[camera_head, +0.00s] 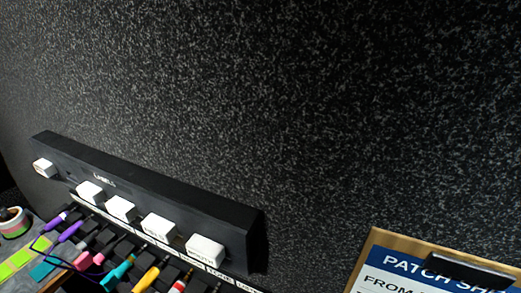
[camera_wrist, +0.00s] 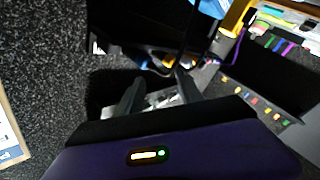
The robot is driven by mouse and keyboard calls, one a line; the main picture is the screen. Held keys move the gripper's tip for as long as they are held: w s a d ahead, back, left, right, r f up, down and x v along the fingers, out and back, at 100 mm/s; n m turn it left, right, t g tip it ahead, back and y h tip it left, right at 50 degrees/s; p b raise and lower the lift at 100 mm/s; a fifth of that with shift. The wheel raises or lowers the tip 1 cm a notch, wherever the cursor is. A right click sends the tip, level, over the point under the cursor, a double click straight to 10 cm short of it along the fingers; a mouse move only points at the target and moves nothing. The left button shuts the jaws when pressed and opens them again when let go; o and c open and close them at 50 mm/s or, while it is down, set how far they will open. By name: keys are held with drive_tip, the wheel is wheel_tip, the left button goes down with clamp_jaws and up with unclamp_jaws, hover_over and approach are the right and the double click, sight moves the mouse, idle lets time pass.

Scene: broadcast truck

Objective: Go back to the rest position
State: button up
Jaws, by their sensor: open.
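My gripper (camera_wrist: 158,97) shows only in the wrist view, at the lower middle. Its two dark fingers stand apart, and I see nothing held between them. Beyond the fingertips are pale, unclear shapes and a dark panel. The head view does not show my gripper or arm. The rest position itself is not marked by anything in either view.
In the head view a black panel (camera_head: 150,185) with several white blocks is on the speckled wall (camera_head: 300,100), above several coloured plugs (camera_head: 120,270). A clipboard (camera_head: 362,262) is at the lower right. In the wrist view, cables hang close beyond my gripper.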

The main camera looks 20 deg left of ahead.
drive_tip(key=s+d+f+m+t+h+b, duration=0.1)
drive_tip(key=d+f+m+t+h, duration=0.3)
drive_tip(key=d, duration=0.7)
drive_tip(key=s+d+f+m+g+h, duration=0.1)
drive_tip(key=s+d+m+h, duration=0.1)
drive_tip(key=d+m, duration=0.7)
drive_tip(key=s+d+f+m+h, duration=0.1)
drive_tip(key=s+d+h, duration=0.1)
drive_tip(key=d, duration=0.2)
drive_tip(key=s+d+f+m+g+h, duration=0.1)
drive_tip(key=s+d+f+h, duration=0.1)
drive_tip(key=s+d, duration=0.1)
drive_tip(key=s+d+f+m+h+b, duration=0.1)
drive_tip(key=s+d+f+h, duration=0.1)
drive_tip(key=d, duration=0.4)
drive_tip(key=shift+s+h, duration=0.25)
drive_tip(key=shift+h, duration=0.35)
